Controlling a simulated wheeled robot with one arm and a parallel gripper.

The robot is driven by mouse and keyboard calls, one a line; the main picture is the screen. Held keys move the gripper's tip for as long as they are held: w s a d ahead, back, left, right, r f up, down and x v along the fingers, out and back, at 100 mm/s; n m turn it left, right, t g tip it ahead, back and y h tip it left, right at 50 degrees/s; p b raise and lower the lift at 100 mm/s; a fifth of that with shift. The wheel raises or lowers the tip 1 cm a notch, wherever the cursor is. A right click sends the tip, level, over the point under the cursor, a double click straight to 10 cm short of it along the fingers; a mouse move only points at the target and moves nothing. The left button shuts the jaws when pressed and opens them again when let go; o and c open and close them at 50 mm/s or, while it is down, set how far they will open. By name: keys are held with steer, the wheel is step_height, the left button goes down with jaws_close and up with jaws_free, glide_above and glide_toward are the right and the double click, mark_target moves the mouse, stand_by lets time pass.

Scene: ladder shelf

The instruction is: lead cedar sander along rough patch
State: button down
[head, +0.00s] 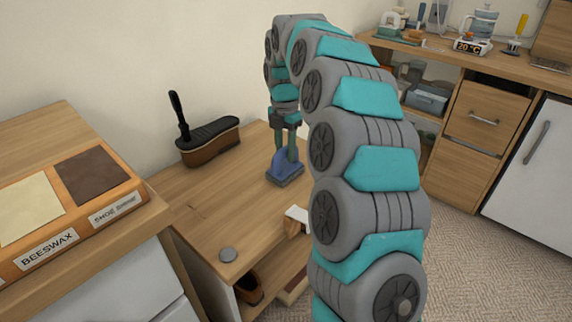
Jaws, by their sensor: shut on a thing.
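My gripper (286,152) points down over the wooden top (225,195) and is shut on a blue sander (284,166) with a grey base. The sander sits low at the right part of the top, and its base appears to touch the wood. No clear rough patch shows; a small dark mark (198,213) lies on the wood to the left of the sander. My arm hides the right side of the top.
A brown brush with a black handle (208,141) stands at the back. A grey disc (228,255) lies near the front edge, with a white-and-wood piece (297,215) farther right. A labelled tray (80,228) sits at left. Wood between disc and brush is clear.

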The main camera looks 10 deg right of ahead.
steer(key=shift+r, duration=0.1)
steer(key=shift+r+p, duration=1.6)
steer(key=shift+r, duration=1.85)
steer(key=shift+r, duration=0.1)
step_height(320, 180, up, 5)
steer(key=shift+f, duration=0.1)
